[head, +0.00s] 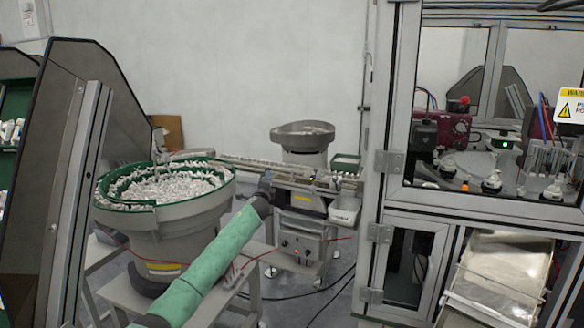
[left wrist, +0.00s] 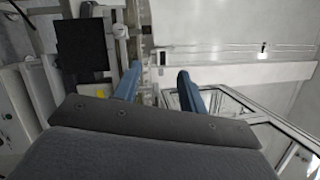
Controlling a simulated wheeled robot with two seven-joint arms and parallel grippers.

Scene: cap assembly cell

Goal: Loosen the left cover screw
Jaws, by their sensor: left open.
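My left arm, in a green sleeve, reaches in from the bottom of the head view. Its gripper (head: 266,178) is in front of the feed rail (head: 285,178) between the bowl feeder and the machine cabinet. In the left wrist view the two blue fingers (left wrist: 158,82) are apart with nothing held between them. A light metal track (left wrist: 146,50) runs beyond the fingers, with a small pale round part (left wrist: 121,31) left of it. I cannot tell whether this part is the left cover screw. No cover screw can be made out in the head view. My right gripper is not in view.
A large bowl feeder (head: 165,220) full of white parts stands left of my arm. A smaller bowl (head: 303,136) is behind the rail. A framed machine cabinet (head: 388,160) stands at right. A grey bin (head: 345,210) hangs below the rail's right end.

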